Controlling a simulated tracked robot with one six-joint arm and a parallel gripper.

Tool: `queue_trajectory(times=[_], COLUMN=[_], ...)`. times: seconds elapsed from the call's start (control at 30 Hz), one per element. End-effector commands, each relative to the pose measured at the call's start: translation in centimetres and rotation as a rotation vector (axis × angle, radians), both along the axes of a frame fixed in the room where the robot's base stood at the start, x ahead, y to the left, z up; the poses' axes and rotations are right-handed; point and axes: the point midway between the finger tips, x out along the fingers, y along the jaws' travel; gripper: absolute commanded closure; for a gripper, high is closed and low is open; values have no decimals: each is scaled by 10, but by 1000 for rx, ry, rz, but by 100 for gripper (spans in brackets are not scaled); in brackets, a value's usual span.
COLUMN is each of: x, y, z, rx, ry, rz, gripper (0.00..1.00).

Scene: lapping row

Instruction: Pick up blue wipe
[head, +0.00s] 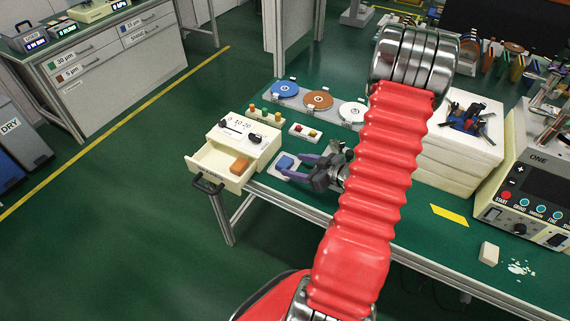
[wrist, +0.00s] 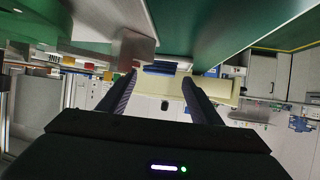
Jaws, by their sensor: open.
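The blue wipe (head: 286,162) is a small flat blue block on a pale tray (head: 299,175) near the left edge of the green bench. In the wrist view the blue wipe (wrist: 161,68) shows as a dark blue strip ahead, between the fingertips. My gripper (head: 298,165) comes in from the right, low over the tray, with its purple fingers spread around or just short of the wipe. In the wrist view my gripper (wrist: 159,80) is open with nothing held. I cannot tell whether a finger touches the wipe or tray.
A cream box (head: 240,142) stands left of the tray, its drawer (head: 215,168) pulled out with an orange block (head: 240,166) inside. Behind lie a blue disc (head: 285,89), an orange disc (head: 319,99) and a white disc (head: 352,112). A white block (head: 489,253) lies far right.

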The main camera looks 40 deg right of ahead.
Motion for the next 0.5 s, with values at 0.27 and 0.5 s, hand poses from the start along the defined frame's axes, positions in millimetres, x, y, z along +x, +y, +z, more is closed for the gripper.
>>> queue_trajectory(times=[0.27,0.5], x=[30,38], y=[5,6], z=[-17,-21], rx=[0,0], ry=[1,1], rz=[1,-1], gripper=[42,42])
